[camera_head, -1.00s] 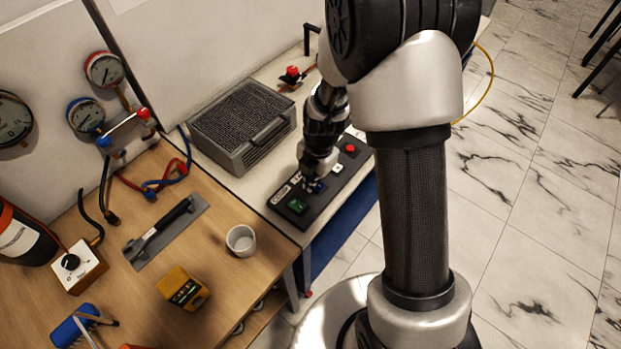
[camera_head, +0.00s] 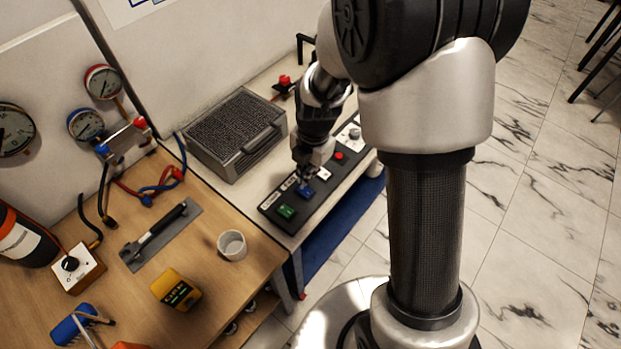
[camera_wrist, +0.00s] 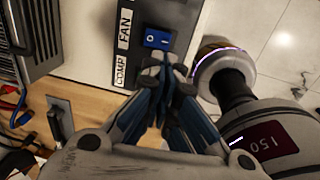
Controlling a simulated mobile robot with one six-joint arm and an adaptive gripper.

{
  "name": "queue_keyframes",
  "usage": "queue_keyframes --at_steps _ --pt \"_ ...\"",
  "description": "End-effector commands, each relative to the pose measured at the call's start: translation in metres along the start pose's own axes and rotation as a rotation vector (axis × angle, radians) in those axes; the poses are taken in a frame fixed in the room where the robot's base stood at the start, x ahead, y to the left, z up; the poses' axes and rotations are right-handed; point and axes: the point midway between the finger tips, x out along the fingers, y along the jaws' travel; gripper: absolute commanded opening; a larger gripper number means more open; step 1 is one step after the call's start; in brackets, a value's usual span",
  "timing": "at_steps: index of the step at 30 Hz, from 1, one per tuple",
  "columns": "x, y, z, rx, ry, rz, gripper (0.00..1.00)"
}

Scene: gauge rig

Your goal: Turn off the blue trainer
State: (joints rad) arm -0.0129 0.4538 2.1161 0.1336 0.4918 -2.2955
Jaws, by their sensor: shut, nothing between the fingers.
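A black switch panel (camera_head: 270,208) lies on the light bench. It bears a green switch (camera_head: 286,212), a blue rocker switch (camera_head: 306,191), a white switch (camera_head: 324,174) and a red button (camera_head: 339,156). In the wrist view the blue rocker (camera_wrist: 158,39) shows O and I marks and sits beside a FAN label (camera_wrist: 125,35); a COMP label (camera_wrist: 119,70) is lower. My gripper (camera_head: 304,177) is shut and empty, pointing down at the blue switch. In the wrist view its fingertips (camera_wrist: 168,68) are just below the rocker; I cannot tell whether they touch it.
A grey vented box (camera_head: 237,135) stands behind the panel. The wooden table holds a white cup (camera_head: 232,245), a yellow meter (camera_head: 176,290), a black-handled tool (camera_head: 160,233) and a knob box (camera_head: 78,268). Gauges (camera_head: 86,124) hang on the wall board. A red valve handle (camera_head: 284,80) is farther back.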

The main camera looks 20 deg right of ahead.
Motion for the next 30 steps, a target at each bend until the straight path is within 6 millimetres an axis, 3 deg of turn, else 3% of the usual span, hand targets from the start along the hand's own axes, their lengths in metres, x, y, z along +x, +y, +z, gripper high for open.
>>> queue_keyframes --at_steps 3,9,22,30 --pt "-0.027 0.0 0.0 0.0 -0.003 0.003 0.0" --pt "-0.048 -0.001 0.0 0.0 0.0 0.0 0.0" --pt "-0.052 -0.001 0.0 0.0 0.0 0.0 0.0" --pt "-0.057 0.012 -0.004 -0.002 -0.004 0.018 0.0"
